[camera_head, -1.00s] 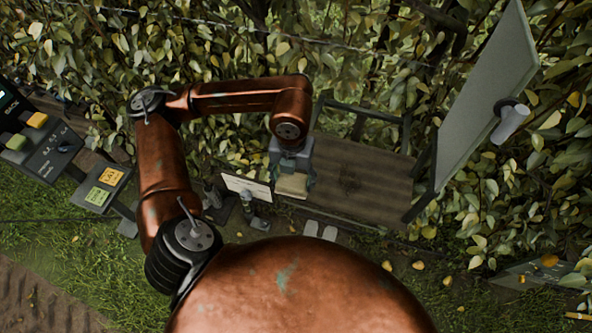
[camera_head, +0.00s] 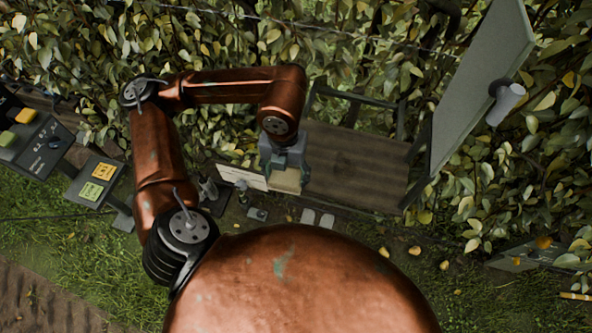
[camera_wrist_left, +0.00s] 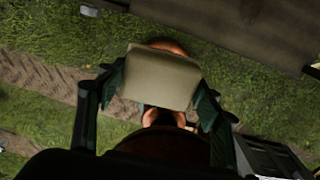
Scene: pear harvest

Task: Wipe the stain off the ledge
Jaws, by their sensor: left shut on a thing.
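My left gripper (camera_head: 284,172) is shut on a pale cream, block-like sponge (camera_head: 287,181). The sponge also shows between the dark fingers in the left wrist view (camera_wrist_left: 160,78). The ledge (camera_head: 360,172) is a brown wooden board to the right of the gripper, with the sponge at its left end. I cannot tell whether the sponge touches the board. In the wrist view, a brown board (camera_wrist_left: 250,28) lies at the upper right. My right gripper is not in view.
A grey upright panel (camera_head: 478,90) with a pale cylinder (camera_head: 506,98) stands right of the ledge. A white sign (camera_head: 242,177) is just left of the gripper. Dark control boxes (camera_head: 40,145) stand at far left. Leafy hedge fills the back; grass lies in front.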

